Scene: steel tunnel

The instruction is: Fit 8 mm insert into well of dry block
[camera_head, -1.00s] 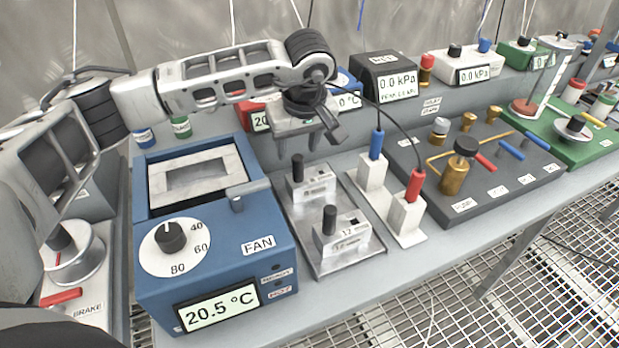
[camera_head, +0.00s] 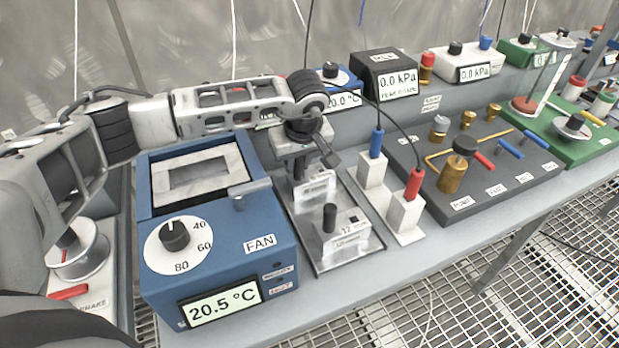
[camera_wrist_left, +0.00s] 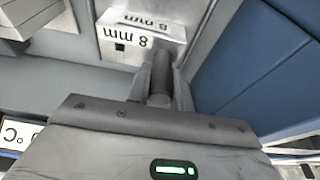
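The 8 mm insert (camera_head: 316,186) is a small pale block with a dark upright knob, standing on the metal tray (camera_head: 325,262). It shows in the wrist view (camera_wrist_left: 145,35) with its 8 mm label upside down. My left gripper (camera_head: 308,165) is low over it, pointing down, with its fingers on either side of the knob (camera_wrist_left: 160,80). I cannot tell whether the fingers touch the knob. The blue dry block (camera_head: 225,255) stands left of the tray. Its rectangular well (camera_head: 193,177) lies in a pale top plate and looks empty. My right gripper is out of view.
The 12 mm insert (camera_head: 345,240) stands in front on the same tray. A white stand (camera_head: 408,215) with red and blue plugs and cables is close on the right. A dark pump panel (camera_head: 480,165) lies beyond it. A brake unit (camera_head: 85,255) is at the left.

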